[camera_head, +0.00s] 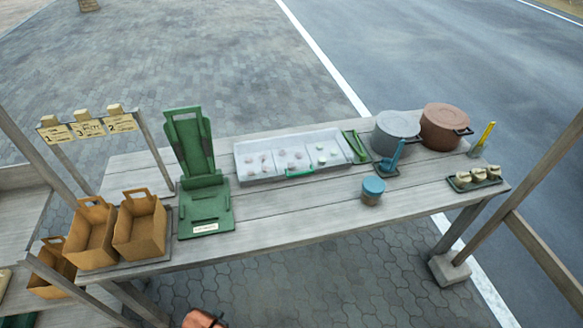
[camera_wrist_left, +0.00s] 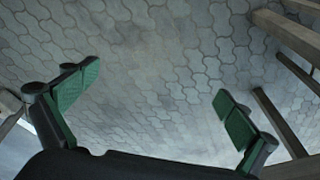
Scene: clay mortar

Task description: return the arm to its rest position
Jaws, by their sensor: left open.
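My left gripper (camera_wrist_left: 155,100) shows in the left wrist view, with its two green-padded fingers spread wide and nothing between them. Paved ground lies beyond the fingers. Neither gripper shows in the head view, so where the left gripper is relative to the table (camera_head: 290,219) cannot be seen there. My right gripper is in neither view.
On the table stand paper bags (camera_head: 140,226), a green stand (camera_head: 203,190), a clear tray (camera_head: 245,172), a blue-lidded jar (camera_head: 372,190), a grey pot (camera_head: 396,132) and a brown pot (camera_head: 445,127). Wooden posts (camera_wrist_left: 285,35) rise at the right in the wrist view.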

